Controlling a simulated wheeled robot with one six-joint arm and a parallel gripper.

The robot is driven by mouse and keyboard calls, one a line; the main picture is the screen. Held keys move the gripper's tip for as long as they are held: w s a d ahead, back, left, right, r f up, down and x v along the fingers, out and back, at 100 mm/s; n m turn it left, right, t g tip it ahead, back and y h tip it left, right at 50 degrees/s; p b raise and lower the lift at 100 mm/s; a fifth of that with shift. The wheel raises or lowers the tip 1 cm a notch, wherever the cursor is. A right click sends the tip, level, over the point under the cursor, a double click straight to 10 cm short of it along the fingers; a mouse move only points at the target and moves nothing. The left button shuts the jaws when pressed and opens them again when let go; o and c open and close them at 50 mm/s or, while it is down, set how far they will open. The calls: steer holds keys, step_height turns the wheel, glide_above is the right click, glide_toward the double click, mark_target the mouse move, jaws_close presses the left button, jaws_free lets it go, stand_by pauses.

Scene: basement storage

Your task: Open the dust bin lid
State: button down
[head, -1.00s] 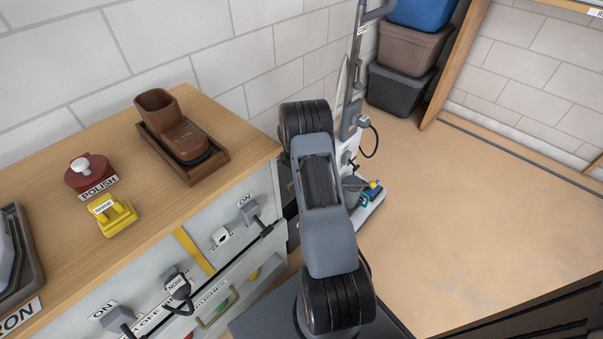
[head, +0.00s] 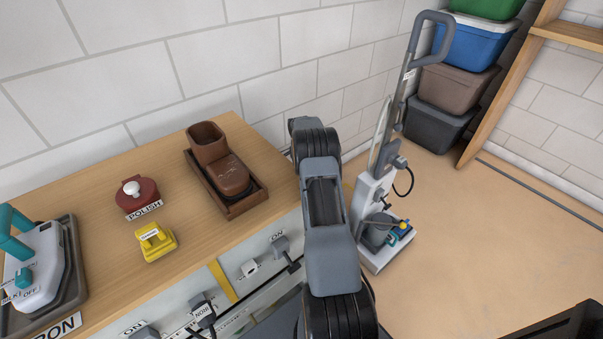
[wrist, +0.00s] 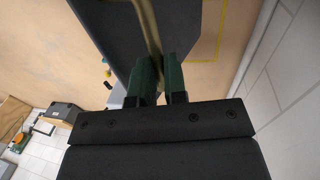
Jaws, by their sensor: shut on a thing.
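My gripper (wrist: 161,78) has its dark green fingers closed around a curved brass-coloured bar (wrist: 150,28) in the wrist view. The bar runs along a dark grey panel (wrist: 108,28), which looks like the dust bin lid, though no label shows. The panel appears tilted above the tan floor; how far it is open cannot be told. In the head view my arm hides the gripper, the bar and most of what lies beyond.
An upright floor cleaner (head: 375,205) stands right of my arm, near stacked bins (head: 440,122).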

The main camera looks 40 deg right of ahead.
steer(key=shift+w+a+f, duration=0.15)
steer(key=shift+w+f, duration=0.15)
steer(key=shift+f, duration=0.2)
steer(key=c, duration=1.4)
jaws_free()
steer(key=shift+f, duration=0.1)
steer(key=shift+o, duration=1.2)
steer(key=shift+w+r, duration=0.1)
steer(key=shift+r, duration=0.1)
steer(key=shift+r, duration=0.15)
step_height(320, 180, up, 13)
steer(key=w+p, duration=0.2)
steer(key=p, duration=0.1)
steer(key=shift+w+r, duration=0.15)
steer(key=shift+w, duration=0.15)
